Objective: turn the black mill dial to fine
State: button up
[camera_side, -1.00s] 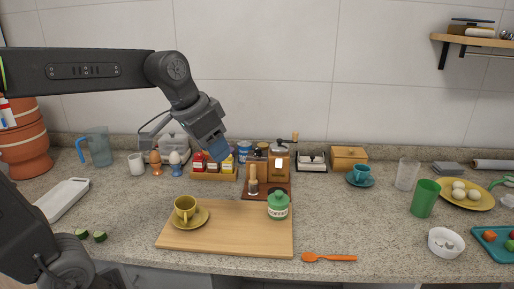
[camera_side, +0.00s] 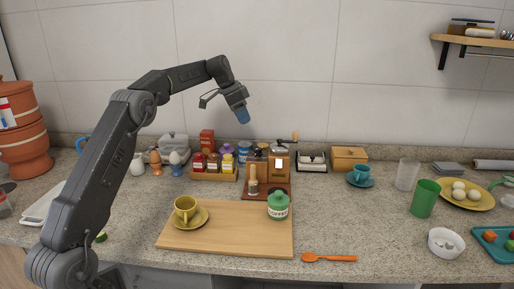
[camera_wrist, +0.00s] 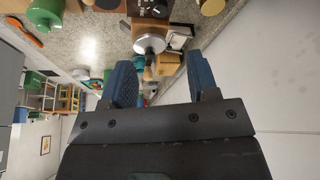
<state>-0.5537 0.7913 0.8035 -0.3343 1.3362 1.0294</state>
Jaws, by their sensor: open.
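The wooden coffee mill (camera_side: 279,163) stands at the back of the counter, behind the green coffee jar (camera_side: 278,205), with a crank on top and a white label on its front. In the wrist view, a silver round top with a wooden part (camera_wrist: 149,43) shows beyond the fingers and looks like the mill. My gripper (camera_side: 243,116) hangs in the air above and left of the mill, pointing down. In the wrist view its two blue fingers (camera_wrist: 162,82) are apart, with nothing held between them.
A spice rack with bottles (camera_side: 214,174) stands left of the mill. A cutting board (camera_side: 225,240) bears a yellow cup (camera_side: 185,207). An orange spoon (camera_side: 328,258) lies in front.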

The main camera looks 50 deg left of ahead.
aim_at(258, 148)
jog(key=x, duration=1.3)
jog(key=shift+w+d+f, duration=0.1)
jog(key=shift+w+f, duration=0.1)
jog(key=shift+f, duration=0.05)
jog(key=shift+c, duration=0.4)
jog(key=c, duration=0.8)
jog(key=shift+c, duration=0.2)
jog(key=shift+n, duration=0.4)
jog(key=n+y, duration=0.1)
jog(key=n, duration=0.1)
jog(key=shift+d+n+t, duration=0.1)
jog(key=shift+n+t, duration=0.2)
jog(key=n+y, duration=0.1)
jog(key=n, duration=0.2)
jog(key=shift+n+y, duration=0.3)
jog(key=shift+n, duration=0.1)
jog(key=n+y, duration=0.1)
jog(key=n, duration=0.2)
jog(key=n+g+y, duration=0.1)
jog(key=n, duration=0.2)
jog(key=shift+d+n, duration=0.1)
jog(key=shift+n, duration=0.3)
jog(key=shift+y, duration=0.3)
